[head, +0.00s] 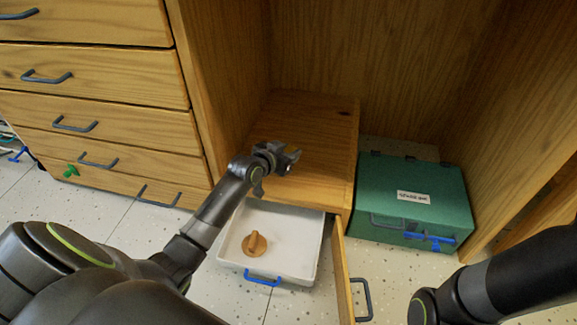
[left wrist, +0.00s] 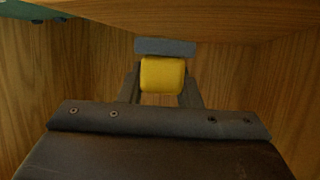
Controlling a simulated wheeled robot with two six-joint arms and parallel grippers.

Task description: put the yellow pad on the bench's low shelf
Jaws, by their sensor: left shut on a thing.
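My left gripper (head: 288,160) reaches in from the left, over the front part of a low wooden surface (head: 325,125) inside the bench, which looks like the low shelf. In the left wrist view the yellow pad (left wrist: 162,75) sits between the fingers, and the gripper is shut on it. The pad cannot be made out in the head view. Whether it touches the wood below is not clear. Part of my right arm shows at the lower right, but its gripper is out of view.
A white tray (head: 300,250) with a blue handle and a brown knobbed piece (head: 255,244) is below the shelf front. An open wooden door or drawer front (head: 343,275) juts out beside it. A green case (head: 415,195) stands right of the shelf. Wooden drawers (head: 95,75) are at left.

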